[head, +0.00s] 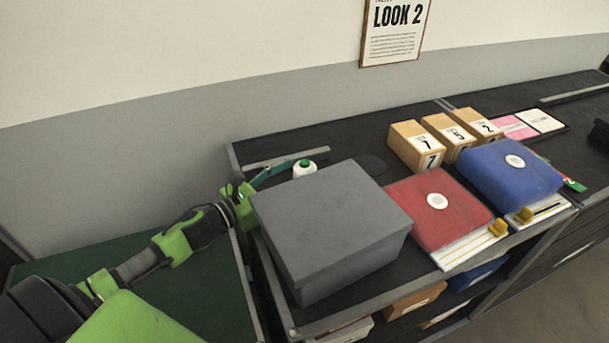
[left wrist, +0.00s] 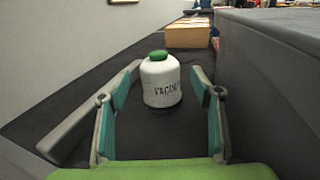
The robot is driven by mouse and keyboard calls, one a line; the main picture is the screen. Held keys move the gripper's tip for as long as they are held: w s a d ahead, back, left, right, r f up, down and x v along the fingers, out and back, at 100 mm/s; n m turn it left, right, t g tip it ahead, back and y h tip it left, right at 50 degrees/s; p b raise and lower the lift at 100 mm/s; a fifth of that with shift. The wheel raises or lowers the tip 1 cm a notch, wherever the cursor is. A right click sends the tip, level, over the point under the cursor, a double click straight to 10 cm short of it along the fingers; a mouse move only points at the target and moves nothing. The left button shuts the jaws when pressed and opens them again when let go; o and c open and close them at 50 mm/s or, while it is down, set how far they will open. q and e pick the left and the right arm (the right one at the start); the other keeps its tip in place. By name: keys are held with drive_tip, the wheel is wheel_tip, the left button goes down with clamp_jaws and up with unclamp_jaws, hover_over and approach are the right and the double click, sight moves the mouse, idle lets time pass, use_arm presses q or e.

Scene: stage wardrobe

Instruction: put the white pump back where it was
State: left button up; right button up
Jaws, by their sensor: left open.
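The white pump (head: 305,169) is a small rounded white bottle with a green cap, upright on the dark tabletop behind the grey box. In the left wrist view the white pump (left wrist: 161,84) shows dark lettering on its front. My left gripper (head: 281,171) reaches in from the left behind the box. In the left wrist view its teal-padded fingers (left wrist: 163,98) are open, one on each side of the pump, with gaps visible. The box hides part of the gripper in the head view. My right gripper is not in view.
The large grey box (head: 330,222) stands close in front of the pump. A dark round disc (head: 371,164) lies to the pump's right. Wooden numbered blocks (head: 447,142), a red bundle (head: 437,210) and a blue bundle (head: 511,173) stand farther right. A wall runs behind.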

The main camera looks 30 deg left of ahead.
sight(296, 175)
use_arm(q)
drive_tip(key=shift+x, duration=1.9)
drive_tip(key=shift+r, duration=0.1)
drive_tip(key=c, duration=1.5)
